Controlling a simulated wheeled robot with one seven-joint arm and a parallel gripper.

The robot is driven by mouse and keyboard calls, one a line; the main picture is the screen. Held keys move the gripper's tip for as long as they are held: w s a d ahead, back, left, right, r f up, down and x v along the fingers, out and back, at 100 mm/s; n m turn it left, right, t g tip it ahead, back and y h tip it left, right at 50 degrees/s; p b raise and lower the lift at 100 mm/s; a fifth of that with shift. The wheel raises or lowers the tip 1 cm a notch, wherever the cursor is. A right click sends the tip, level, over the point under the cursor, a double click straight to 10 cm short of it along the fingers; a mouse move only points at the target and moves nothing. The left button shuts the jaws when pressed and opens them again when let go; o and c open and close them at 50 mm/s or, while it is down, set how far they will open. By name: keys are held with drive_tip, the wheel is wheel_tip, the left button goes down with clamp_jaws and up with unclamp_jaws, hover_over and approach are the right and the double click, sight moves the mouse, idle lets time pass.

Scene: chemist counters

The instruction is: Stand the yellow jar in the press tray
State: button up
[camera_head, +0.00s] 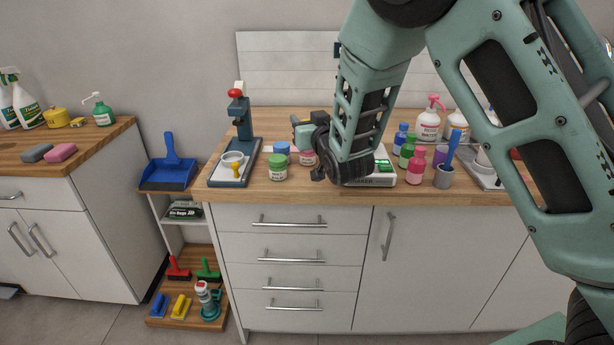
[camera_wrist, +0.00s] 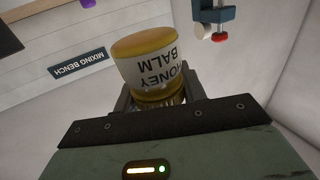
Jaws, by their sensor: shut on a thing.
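The yellow jar (camera_wrist: 148,62), labelled "HONEY BALM", is between my gripper's fingers (camera_wrist: 158,102) in the wrist view. My gripper is shut on it. In the head view my gripper (camera_head: 304,128) is above the middle counter, to the right of the press (camera_head: 241,118); I cannot make out the jar there. Part of the press also shows in the wrist view (camera_wrist: 222,14).
A green jar (camera_head: 277,167) stands just right of the press base, with a blue-lidded jar (camera_head: 281,148) behind it. Several bottles (camera_head: 407,150) stand right of my wrist, near a scale (camera_head: 384,172).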

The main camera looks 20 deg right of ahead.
drive_tip(key=shift+f+p, duration=0.35)
drive_tip(key=shift+f, duration=4.45)
drive_tip(key=shift+f+b, duration=0.25)
drive_tip(key=shift+b, duration=0.05)
drive_tip(key=o, duration=1)
drive_tip(key=shift+r, duration=0.1)
drive_tip(key=shift+p, duration=0.5)
